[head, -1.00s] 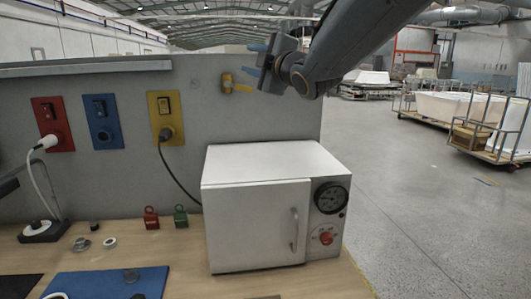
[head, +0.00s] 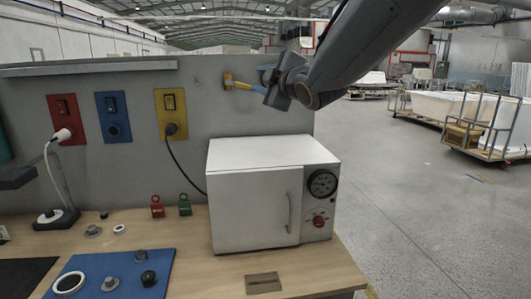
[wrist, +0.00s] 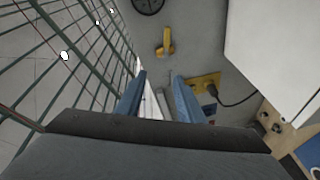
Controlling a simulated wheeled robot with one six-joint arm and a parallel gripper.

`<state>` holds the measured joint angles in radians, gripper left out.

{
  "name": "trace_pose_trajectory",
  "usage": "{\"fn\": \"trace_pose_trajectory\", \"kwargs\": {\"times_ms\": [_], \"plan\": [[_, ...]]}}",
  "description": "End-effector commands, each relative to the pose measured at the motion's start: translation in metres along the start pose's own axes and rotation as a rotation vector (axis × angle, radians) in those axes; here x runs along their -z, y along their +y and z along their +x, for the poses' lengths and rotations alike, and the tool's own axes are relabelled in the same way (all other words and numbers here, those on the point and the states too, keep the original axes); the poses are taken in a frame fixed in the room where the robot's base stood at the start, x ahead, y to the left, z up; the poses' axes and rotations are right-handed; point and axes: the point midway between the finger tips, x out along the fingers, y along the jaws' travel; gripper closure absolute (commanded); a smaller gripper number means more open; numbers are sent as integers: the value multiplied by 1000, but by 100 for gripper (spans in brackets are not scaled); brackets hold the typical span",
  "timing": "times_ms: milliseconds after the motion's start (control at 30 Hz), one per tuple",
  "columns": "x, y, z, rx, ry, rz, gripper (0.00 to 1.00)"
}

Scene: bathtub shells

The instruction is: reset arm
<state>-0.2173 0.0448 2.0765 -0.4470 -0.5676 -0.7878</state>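My gripper (head: 262,81) is raised at the upper middle of the head view, near the grey upright panel (head: 200,110). In the wrist view its two blue fingers (wrist: 158,97) stand apart with nothing held between them. A yellow hammer-like tool (head: 236,83) is on the panel just left of the fingertips. It also shows in the wrist view (wrist: 165,42), beyond the fingers. I cannot tell the exact gap between it and the fingers.
A white oven-like box (head: 255,205) with a gauge stands on the wooden bench (head: 320,270) below the gripper. Red, blue and yellow socket plates (head: 171,113) are on the panel. Padlocks and a blue mat (head: 115,275) lie left.

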Motion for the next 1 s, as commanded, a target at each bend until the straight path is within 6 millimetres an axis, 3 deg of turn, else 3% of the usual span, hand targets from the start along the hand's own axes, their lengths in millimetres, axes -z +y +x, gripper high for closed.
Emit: {"fn": "trace_pose_trajectory", "kwargs": {"times_ms": [267,367,500,700,833,1000], "plan": [[-67,-54,-26,115,-196,202,66],[-98,-84,-46,170,-302,311,66],[-149,-141,-94,257,-516,524,66],[-199,-228,-187,357,-860,846,66],[-210,-274,-246,394,-1065,1023,66],[-210,-319,-314,421,-1296,1206,66]]}}
